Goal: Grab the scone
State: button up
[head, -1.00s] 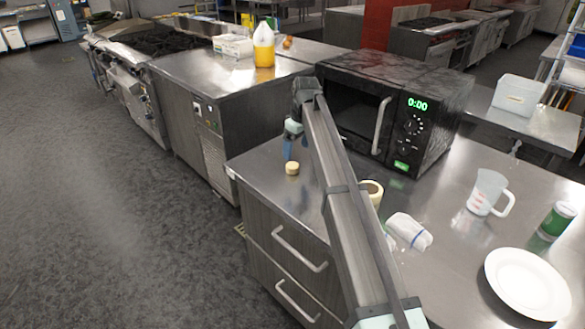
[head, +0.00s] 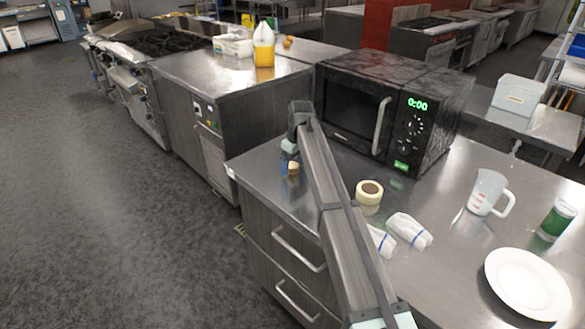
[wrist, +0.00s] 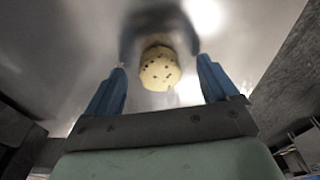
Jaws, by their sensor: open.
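The scone (wrist: 160,69) is a small round pale-yellow piece with dark specks. In the wrist view it lies on the steel counter between and just beyond the two blue fingers of my gripper (wrist: 161,80). The fingers are apart, with nothing held between them. In the head view the scone (head: 293,168) is on the counter near its left front edge, partly covered by my gripper (head: 287,165), which is right at it. I cannot tell whether a finger touches the scone.
A black microwave (head: 385,112) stands behind on the counter. A tape roll (head: 369,192), rolled white cloths (head: 410,231), a measuring jug (head: 487,192), a green can (head: 556,220) and a white plate (head: 527,284) are to the right. The counter edge is close on the left.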

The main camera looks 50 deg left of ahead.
jog(key=c, duration=1.2)
jog(key=shift+o, duration=0.2)
jog(key=shift+r, duration=0.1)
